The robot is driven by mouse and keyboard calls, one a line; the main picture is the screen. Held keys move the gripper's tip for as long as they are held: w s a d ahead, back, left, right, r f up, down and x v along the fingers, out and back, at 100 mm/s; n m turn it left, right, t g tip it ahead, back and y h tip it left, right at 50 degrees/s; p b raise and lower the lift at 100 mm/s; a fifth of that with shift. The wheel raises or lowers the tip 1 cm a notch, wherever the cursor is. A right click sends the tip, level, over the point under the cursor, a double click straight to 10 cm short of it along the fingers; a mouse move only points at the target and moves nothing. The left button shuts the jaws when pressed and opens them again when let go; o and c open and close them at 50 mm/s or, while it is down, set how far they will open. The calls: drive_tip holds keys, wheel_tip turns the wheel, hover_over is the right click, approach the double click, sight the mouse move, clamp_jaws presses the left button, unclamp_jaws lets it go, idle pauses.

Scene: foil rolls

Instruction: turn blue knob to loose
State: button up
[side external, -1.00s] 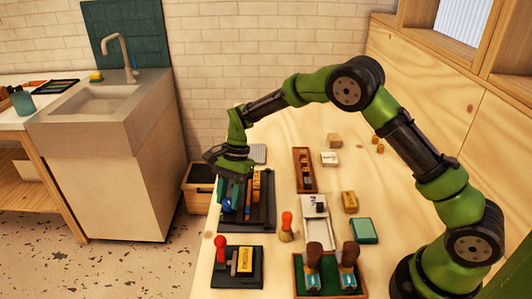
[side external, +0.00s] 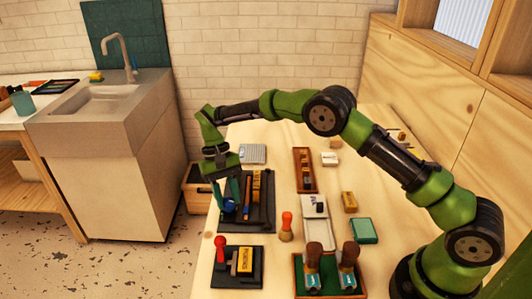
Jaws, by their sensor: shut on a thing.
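The blue knob (side external: 229,206) sits at the left of a dark base plate (side external: 262,222) on the near left part of the table. My gripper (side external: 232,203) points down over it, its two fingers on either side of the knob and shut on it. The fingers hide part of the knob. A yellow-orange bar (side external: 256,187) and a dark bar stand on the same plate, just right of the gripper. Any loose or tight marking is too small to read.
A second dark plate with a red knob (side external: 221,243) and a yellow block (side external: 245,260) lies nearer. A red-topped wooden handle (side external: 287,221), a green tray (side external: 299,287) with two brown-handled tools, and a brown tray (side external: 304,171) stand to the right. A grey pad (side external: 253,154) lies behind.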

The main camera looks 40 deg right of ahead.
drive_tip(key=shift+n+h, duration=0.7)
drive_tip(key=shift+n, duration=0.9)
drive_tip(key=o, duration=1)
drive_tip(key=shift+a, duration=0.1)
drive_tip(key=shift+v, duration=3.75)
